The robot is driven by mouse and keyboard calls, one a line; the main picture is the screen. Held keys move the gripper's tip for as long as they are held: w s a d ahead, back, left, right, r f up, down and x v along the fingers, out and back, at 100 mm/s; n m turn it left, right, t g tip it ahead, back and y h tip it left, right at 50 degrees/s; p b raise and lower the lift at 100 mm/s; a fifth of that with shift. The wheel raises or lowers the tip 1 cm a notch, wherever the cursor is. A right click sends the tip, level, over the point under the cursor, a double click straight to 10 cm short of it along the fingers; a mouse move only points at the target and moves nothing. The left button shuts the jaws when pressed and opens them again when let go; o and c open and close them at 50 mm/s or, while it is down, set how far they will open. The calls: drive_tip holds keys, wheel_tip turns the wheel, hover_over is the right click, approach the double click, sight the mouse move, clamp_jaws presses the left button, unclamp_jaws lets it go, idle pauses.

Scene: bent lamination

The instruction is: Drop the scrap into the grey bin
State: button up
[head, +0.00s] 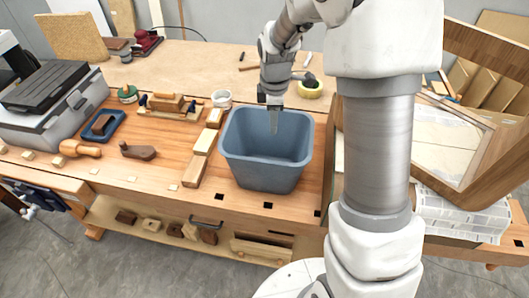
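The grey bin (262,178), bluish in tone, stands upright and open-topped on the wooden workbench, in the middle of the head view. My gripper (273,112) points down over the back part of the bin's opening. A thin grey shape hangs below the gripper's body, against the bin's inner back wall. It is too small to tell whether it is the fingers or a held piece. I cannot pick out the scrap for certain. The bin's floor is hidden by its front wall.
Wooden blocks (201,148) lie just left of the bin. A white pot (222,98) and a yellow tape roll (310,88) stand behind it. A wooden frame (475,150) is at right, partly behind my arm.

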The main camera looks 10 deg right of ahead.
wheel_tip(320, 180, up, 17)
drive_tip(key=s, duration=0.2)
drive_tip(key=shift+a+r+b, duration=0.15)
drive_tip(key=shift+b, duration=0.3)
drive_tip(key=s+f+m+t+b, duration=0.1)
drive_tip(key=s+m+t, duration=0.3)
drive_tip(key=s+m, duration=1.2)
drive_tip(key=s, duration=0.6)
drive_tip(key=shift+s+d+f, duration=0.3)
drive_tip(key=shift+d, duration=0.15)
